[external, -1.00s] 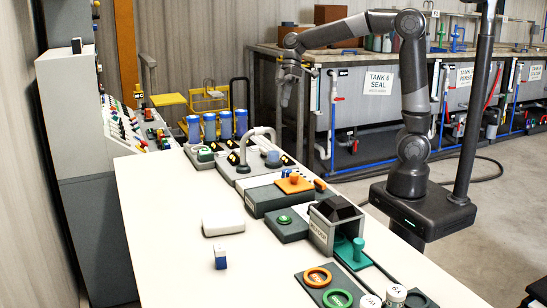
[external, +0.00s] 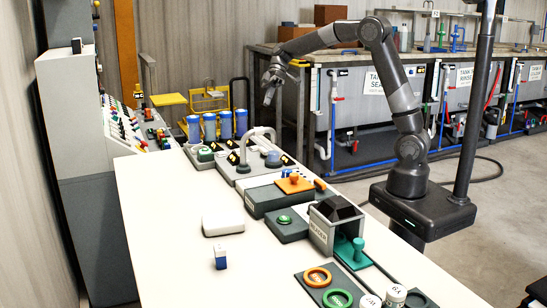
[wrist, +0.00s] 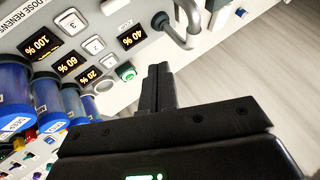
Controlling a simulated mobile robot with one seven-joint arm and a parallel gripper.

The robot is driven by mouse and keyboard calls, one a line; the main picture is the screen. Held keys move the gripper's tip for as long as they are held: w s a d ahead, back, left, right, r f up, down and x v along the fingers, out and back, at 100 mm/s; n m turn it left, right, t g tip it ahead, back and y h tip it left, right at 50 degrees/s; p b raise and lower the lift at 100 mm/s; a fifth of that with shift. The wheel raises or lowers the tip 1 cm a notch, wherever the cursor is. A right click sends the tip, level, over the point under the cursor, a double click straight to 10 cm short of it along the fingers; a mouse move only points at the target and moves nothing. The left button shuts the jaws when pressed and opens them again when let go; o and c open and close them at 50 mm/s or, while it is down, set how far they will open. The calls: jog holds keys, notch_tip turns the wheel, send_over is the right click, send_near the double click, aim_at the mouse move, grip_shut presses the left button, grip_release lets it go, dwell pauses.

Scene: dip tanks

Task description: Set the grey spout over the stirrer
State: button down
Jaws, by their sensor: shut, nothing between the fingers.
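The grey spout (external: 244,149) is an arched pipe on a grey panel on the bench. One leg stands at the left and the arch reaches right. A blue-grey rounded piece (external: 273,159) sits under the arch's right end; I cannot tell if it is the stirrer. My gripper (external: 267,99) is shut and empty, in the air above the spout, clear of it. In the wrist view my shut fingers (wrist: 158,70) point toward the panel, and part of the spout (wrist: 181,40) shows just above them, cut by the top edge.
Blue canisters (external: 209,126) stand at the bench's far end, left of the panel. A green button (wrist: 126,71) and lit percentage displays (wrist: 41,43) lie by the spout. Nearer are an orange-topped block (external: 295,185), a dark hopper (external: 335,220) and a white box (external: 223,224).

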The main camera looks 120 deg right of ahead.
jog(key=w+a+f, duration=0.5)
jog(key=a+f, duration=0.1)
jog(key=a, duration=0.2)
jog(key=shift+w+f, duration=0.35)
jog(key=shift+f, duration=0.05)
